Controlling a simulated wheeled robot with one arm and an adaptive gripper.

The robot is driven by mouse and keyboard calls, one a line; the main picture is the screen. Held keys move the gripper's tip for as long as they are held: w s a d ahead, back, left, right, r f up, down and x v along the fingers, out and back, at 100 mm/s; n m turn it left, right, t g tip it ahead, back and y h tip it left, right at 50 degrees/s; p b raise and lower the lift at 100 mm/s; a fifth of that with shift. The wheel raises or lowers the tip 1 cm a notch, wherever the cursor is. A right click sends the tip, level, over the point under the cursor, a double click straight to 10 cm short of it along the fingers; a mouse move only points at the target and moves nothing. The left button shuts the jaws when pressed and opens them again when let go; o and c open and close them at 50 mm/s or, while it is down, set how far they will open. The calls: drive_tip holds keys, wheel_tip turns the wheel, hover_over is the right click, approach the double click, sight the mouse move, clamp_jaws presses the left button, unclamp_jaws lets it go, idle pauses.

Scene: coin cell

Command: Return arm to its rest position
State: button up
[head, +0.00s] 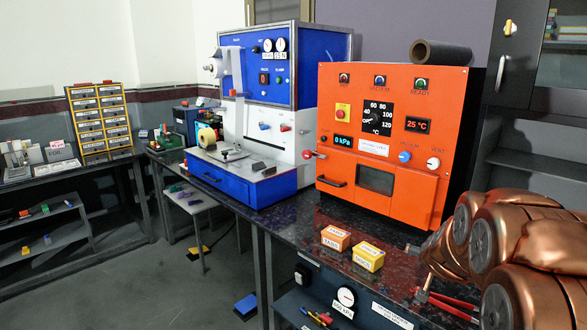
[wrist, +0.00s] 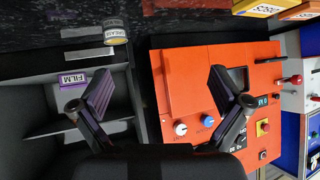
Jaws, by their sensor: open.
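My gripper (wrist: 160,88) shows in the wrist view with its two dark, purple-padded fingers spread wide apart and nothing between them. The right finger overlaps the front of the orange oven (wrist: 190,90) in that picture; no contact can be made out. My copper-coloured arm (head: 515,245) is bent at the right edge of the head view, beside the dark bench. The gripper itself cannot be made out in the head view.
The orange oven (head: 390,100) and a blue-white machine (head: 270,70) stand on the bench. An orange box (head: 335,238), a yellow box (head: 368,257) and a red-handled tool (head: 450,305) lie near my arm. The wrist view shows shelves with a FILM box (wrist: 75,79). Open floor lies left.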

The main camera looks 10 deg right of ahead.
drive_tip(key=s+a+f+n+g+y+b, duration=0.1)
drive_tip(key=s+a+f+n+g+y, duration=0.15)
drive_tip(key=s+a, duration=0.6)
drive_tip(key=s+a+f+n+g+y+b, duration=0.2)
drive_tip(key=s+a+f+y, duration=0.3)
drive_tip(key=a, duration=0.7)
drive_tip(key=s+a+f+n+g+h+b, duration=0.1)
drive_tip(key=s+a+g, duration=0.25)
drive_tip(key=s, duration=1.05)
drive_tip(key=s+a+f+n+g+h+b, duration=0.15)
drive_tip(key=s+g, duration=0.25)
drive_tip(key=s, duration=1)
drive_tip(key=s+p+v, duration=0.2)
drive_tip(key=p+v, duration=0.6)
drive_tip(key=s+r+p+v, duration=0.1)
drive_tip(key=s+p+v, duration=0.1)
drive_tip(key=p+v, duration=0.6)
drive_tip(key=shift+w+r+t, duration=0.4)
drive_tip(key=shift+w+r, duration=0.05)
drive_tip(key=shift+r, duration=0.2)
drive_tip(key=shift+d, duration=0.15)
